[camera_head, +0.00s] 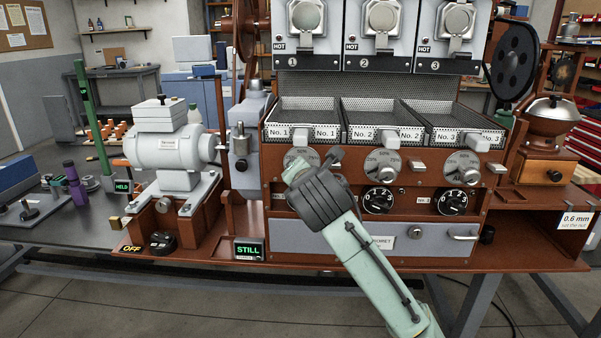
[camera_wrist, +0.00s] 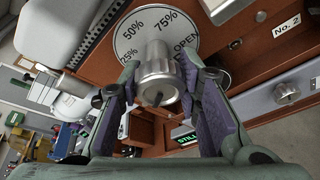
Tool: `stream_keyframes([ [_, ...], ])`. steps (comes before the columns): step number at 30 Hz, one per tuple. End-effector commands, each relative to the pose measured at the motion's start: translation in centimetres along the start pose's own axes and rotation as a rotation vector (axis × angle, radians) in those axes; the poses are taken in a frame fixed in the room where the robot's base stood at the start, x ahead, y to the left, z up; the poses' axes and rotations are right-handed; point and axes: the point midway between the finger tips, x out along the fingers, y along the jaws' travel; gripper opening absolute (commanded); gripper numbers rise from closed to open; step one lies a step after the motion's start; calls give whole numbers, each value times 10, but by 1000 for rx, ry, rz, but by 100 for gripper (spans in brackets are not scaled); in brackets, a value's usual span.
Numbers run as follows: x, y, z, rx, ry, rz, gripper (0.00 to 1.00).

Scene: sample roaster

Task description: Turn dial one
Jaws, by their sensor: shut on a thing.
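Dial one is a pale round plate (camera_head: 293,157) marked with percentages, below the No. 1 tray at the left of the roaster's front. In the wrist view its plate (camera_wrist: 130,38) shows 25%, 50%, 75% and OPEN, with a silver cylindrical knob (camera_wrist: 158,72) standing out from it. My gripper (camera_head: 310,167) is at this dial and covers part of it in the head view. In the wrist view its two padded fingers (camera_wrist: 160,95) are shut on the knob, one on each side. The knob's pointer mark cannot be made out.
Two similar percentage dials (camera_head: 383,162) (camera_head: 463,166) sit to the right, with black numbered dials (camera_head: 378,200) (camera_head: 452,202) below. Mesh trays (camera_head: 375,132) jut out just above. A grey drawer (camera_head: 440,239) lies below. A sign (camera_head: 249,249) reading STILL stands at the lower left.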

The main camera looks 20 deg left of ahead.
Motion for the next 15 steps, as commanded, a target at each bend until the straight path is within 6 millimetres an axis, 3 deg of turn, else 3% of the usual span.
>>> stream_keyframes([
  [6, 0, -1, -1, -1, 3, -3, 3],
  [7, 0, -1, -1, 0, 3, -3, 32],
  [15, 0, 0, 0, 0, 1, -1, 50],
])
